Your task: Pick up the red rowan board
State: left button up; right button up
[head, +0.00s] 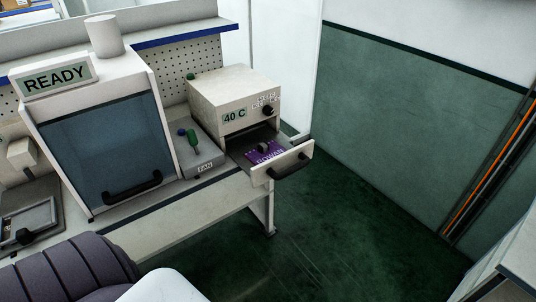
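A purple board with white lettering that reads ROWAN (267,154) lies in the pulled-out drawer (291,165) of a beige box. It looks purple, not red. A small grey round part shows on or just above the board. The drawer's walls and front hide part of the board. The drawer front carries a dark handle (287,168). Neither of my grippers shows in the head view.
The beige box (220,92) reads 40 C and has a dark knob. To its left are a FAN switch box (198,160) with a green-topped lever and a large machine with a dark window (105,145) and a READY sign (54,78). Floor right of the bench is clear.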

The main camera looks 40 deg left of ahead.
aim_at(264, 152)
jog(key=i+u, duration=0.1)
jog(key=u, duration=0.65)
jog(key=i+u, duration=0.15)
jog(key=u, duration=0.2)
